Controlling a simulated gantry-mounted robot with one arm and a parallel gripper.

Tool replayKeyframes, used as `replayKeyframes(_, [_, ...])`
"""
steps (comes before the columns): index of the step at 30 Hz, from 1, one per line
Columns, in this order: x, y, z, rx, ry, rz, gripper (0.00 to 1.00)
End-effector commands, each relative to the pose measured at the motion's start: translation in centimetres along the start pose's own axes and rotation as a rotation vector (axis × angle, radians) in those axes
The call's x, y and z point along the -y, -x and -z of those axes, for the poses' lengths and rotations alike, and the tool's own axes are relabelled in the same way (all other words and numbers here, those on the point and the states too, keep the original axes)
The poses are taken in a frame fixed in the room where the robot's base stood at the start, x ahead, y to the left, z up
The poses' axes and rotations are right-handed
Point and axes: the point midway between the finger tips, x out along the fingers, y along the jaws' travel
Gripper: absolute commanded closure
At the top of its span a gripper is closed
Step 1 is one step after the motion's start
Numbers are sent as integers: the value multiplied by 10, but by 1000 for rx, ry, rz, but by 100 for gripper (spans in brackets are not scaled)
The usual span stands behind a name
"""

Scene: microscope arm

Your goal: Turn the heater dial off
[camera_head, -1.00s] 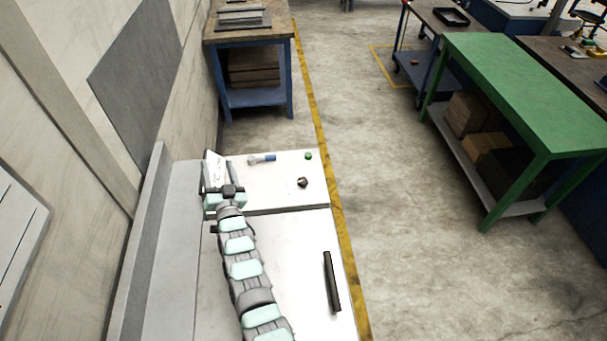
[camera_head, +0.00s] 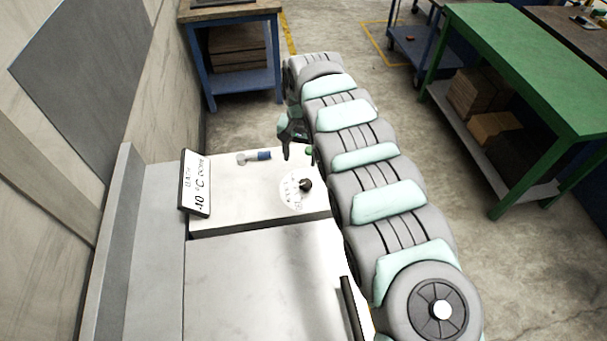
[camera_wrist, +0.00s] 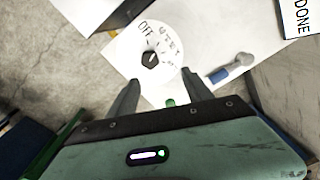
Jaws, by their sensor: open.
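The heater dial is a small dark knob (camera_head: 305,185) on a white round scale on the white panel at the centre. In the wrist view the dial (camera_wrist: 151,58) has a short white mark, with "OFF" printed on the scale at its upper left; I cannot tell exactly which label the mark meets. My gripper (camera_head: 298,157) is open and empty, beyond the dial near the panel's far right edge, its fingers pointing down. In the wrist view my gripper (camera_wrist: 162,80) has its fingertips apart, and the dial appears ahead of the gap, not between them.
A tilted display sign (camera_head: 196,183) reading "DONE" stands left on the panel. A green button (camera_wrist: 170,102) shows between my fingers. A black bar (camera_head: 353,308) is at front right. A wall runs along the left.

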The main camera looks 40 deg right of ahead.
Motion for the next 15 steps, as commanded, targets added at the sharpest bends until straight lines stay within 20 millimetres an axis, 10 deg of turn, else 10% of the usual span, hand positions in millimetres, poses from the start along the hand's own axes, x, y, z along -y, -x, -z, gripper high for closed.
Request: replayKeyframes(15, [-20,-48,-11,40,-19,-35,41])
